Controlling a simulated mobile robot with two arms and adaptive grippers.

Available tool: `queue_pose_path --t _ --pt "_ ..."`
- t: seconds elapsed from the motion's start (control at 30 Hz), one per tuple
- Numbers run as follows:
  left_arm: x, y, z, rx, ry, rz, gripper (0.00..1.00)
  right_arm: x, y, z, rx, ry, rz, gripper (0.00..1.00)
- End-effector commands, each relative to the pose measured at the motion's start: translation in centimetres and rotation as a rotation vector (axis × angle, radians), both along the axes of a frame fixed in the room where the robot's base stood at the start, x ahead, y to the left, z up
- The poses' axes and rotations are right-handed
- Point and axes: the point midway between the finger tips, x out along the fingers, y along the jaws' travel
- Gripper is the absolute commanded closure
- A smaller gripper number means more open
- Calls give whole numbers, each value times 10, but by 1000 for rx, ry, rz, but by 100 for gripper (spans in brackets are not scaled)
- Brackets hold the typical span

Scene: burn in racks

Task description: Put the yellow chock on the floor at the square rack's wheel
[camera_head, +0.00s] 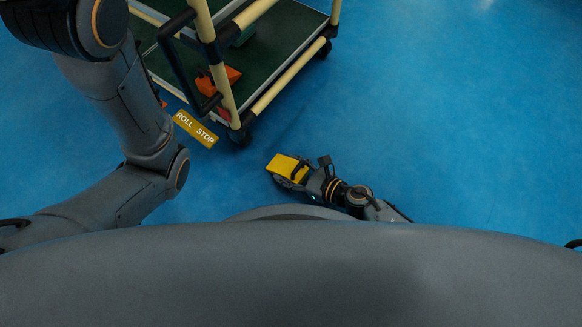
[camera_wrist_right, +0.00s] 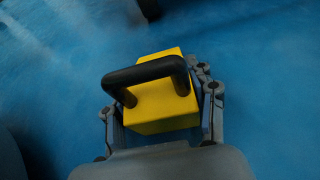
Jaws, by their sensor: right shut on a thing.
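The yellow chock (camera_head: 284,164) is a small block with a black handle. My right gripper (camera_head: 292,174) is shut on it, low over the blue floor. In the right wrist view the chock (camera_wrist_right: 160,115) sits between the two fingers (camera_wrist_right: 165,120), with its black handle arching over it. I cannot tell whether it touches the floor. The square rack (camera_head: 272,92) is a cart with cream posts and a dark green deck. Its near corner wheel (camera_head: 240,137) is black and stands up and left of the chock, apart from it. My left gripper is out of view.
A yellow floor plate reading "ROLL STOP" (camera_head: 196,129) lies left of the near wheel. Orange items (camera_head: 226,77) sit on the rack's deck. A black handle bar (camera_head: 170,60) juts from the rack's left. Blue floor to the right is clear.

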Motion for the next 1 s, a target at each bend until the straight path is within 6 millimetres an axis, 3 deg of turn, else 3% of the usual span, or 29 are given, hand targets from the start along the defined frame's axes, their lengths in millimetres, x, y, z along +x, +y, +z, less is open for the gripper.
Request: queue_pose_path --t 0.03,0.13,0.57,1.0 --pt "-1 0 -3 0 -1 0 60 0 0 -2 -1 -1 0 42" --pt "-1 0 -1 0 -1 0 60 0 0 -1 -1 -1 0 22" --pt "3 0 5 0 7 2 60 0 0 5 -1 -1 -1 21" --pt "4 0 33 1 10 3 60 -48 -66 39 -1 3 -1 21"
